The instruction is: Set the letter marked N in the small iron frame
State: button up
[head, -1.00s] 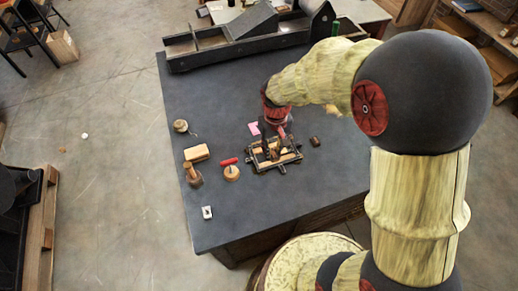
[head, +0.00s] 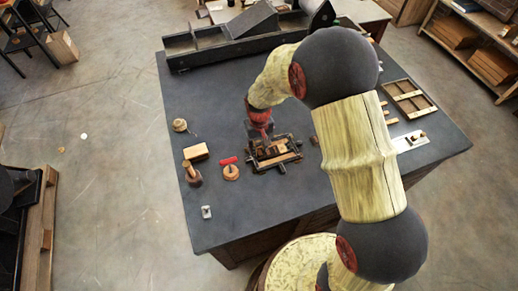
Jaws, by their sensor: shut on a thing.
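The small iron frame (head: 282,166) lies flat on the dark table, a black frame with bars sticking out and pale wooden pieces inside. My gripper (head: 263,145) reaches down at the frame's back left part, under the red wrist. It is shut on a small piece, which the gripper and the frame's dark parts hide. I cannot make out an N on any piece, nor whether the held piece touches the frame.
Left of the frame are a red-handled roller (head: 228,161), a round wooden piece (head: 231,173), a wooden block (head: 196,152) and a wooden-handled tool (head: 190,172). A wooden tray (head: 409,98) lies at the right. A long black press bed (head: 215,46) spans the back.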

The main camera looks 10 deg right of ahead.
jog(key=shift+s+f, duration=0.1)
jog(key=shift+s+d+f+b, duration=0.1)
jog(key=shift+s+f+b, duration=0.25)
jog(key=shift+f, duration=0.45)
jog(key=o, duration=0.6)
jog(key=shift+d+f, duration=0.1)
jog(key=shift+o, duration=1.1)
jog(key=shift+f, duration=0.1)
jog(key=shift+w+r, duration=0.2)
jog(key=shift+r, duration=0.15)
